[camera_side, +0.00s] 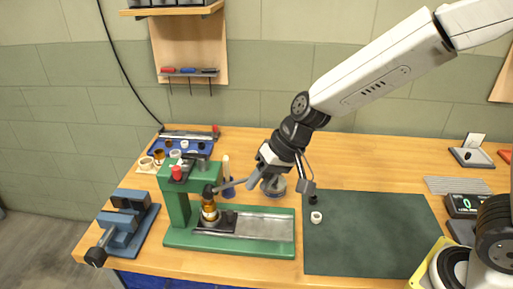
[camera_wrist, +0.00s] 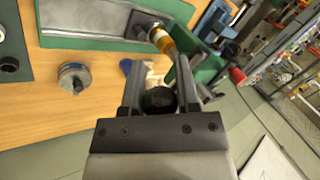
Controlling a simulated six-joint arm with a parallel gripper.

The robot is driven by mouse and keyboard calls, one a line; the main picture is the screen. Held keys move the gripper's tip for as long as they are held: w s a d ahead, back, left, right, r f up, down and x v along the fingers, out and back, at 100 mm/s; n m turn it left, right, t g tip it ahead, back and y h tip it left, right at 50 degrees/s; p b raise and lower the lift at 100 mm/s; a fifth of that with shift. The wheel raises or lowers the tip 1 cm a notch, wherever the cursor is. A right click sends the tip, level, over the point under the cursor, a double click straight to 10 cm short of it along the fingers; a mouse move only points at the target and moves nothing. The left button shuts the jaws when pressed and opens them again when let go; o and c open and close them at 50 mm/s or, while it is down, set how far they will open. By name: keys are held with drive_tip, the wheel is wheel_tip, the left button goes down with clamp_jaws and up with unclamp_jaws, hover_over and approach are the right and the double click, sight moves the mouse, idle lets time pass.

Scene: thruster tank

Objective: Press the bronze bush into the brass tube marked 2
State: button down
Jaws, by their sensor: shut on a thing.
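The brass tube (camera_side: 209,213) stands upright on the dark anvil block of the green press (camera_side: 268,247). It also shows in the wrist view (camera_wrist: 163,41), lying towards the press base there. No number can be read on it. Bronze colour shows at its upper part, but I cannot tell bush from tube there or how deep the bush sits. In the wrist view my gripper (camera_wrist: 157,82) is shut on a black round knob (camera_wrist: 158,101), apparently the press handle's.
A blue vise (camera_side: 124,222) stands left of the press. Several rings and tubes lie at a blue tray (camera_side: 158,146) behind it. A grey metal puck (camera_side: 273,187) stands behind the press base. A white ring (camera_side: 316,217) lies on the dark mat (camera_side: 370,235), otherwise largely clear.

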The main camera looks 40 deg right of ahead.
drive_tip(key=shift+w+d+f, duration=0.15)
drive_tip(key=shift+d+f, duration=0.1)
idle(1.8)
drive_tip(key=shift+c, duration=1.7)
unclamp_jaws()
drive_tip(key=shift+r, duration=0.15)
drive_tip(key=v, duration=0.7)
drive_tip(key=shift+s+d, duration=0.2)
drive_tip(key=shift+s, duration=0.05)
drive_tip(key=shift+r, duration=0.1)
